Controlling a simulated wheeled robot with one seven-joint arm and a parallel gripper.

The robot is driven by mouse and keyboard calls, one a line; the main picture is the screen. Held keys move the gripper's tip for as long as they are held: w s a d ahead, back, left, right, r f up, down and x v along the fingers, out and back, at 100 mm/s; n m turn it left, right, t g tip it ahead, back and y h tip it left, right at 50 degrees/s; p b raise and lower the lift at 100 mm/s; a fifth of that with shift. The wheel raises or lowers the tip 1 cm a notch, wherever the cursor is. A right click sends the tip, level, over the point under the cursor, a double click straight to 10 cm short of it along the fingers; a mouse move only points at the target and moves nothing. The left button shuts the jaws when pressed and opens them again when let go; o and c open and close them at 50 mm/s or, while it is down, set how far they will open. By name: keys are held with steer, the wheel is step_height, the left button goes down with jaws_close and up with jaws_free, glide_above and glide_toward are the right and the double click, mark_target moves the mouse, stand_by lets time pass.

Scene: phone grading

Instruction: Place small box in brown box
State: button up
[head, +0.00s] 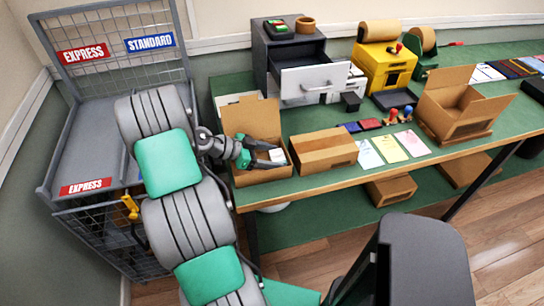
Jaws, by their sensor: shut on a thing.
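My gripper (279,157) is shut on a small whitish box (278,155), of which only a little shows between the fingers. It is at the right side of an open brown box (243,116) on the left end of the green table. The small box appears over or inside this box's opening; its height above the bottom cannot be told. The brown box's raised back flap shows, but my arm and gripper hide part of its inside. Another open brown box (455,118) with spread flaps stands at the right.
A closed brown box (324,151) stands just right of my gripper. Colored sheets (390,147), stamps and ink pads lie farther right. A grey drawer unit (300,62) and yellow machine (386,62) stand behind. A wire cage cart (115,60) is at left.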

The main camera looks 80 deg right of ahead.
steer(key=shift+f, duration=0.35)
steer(key=o, duration=1.4)
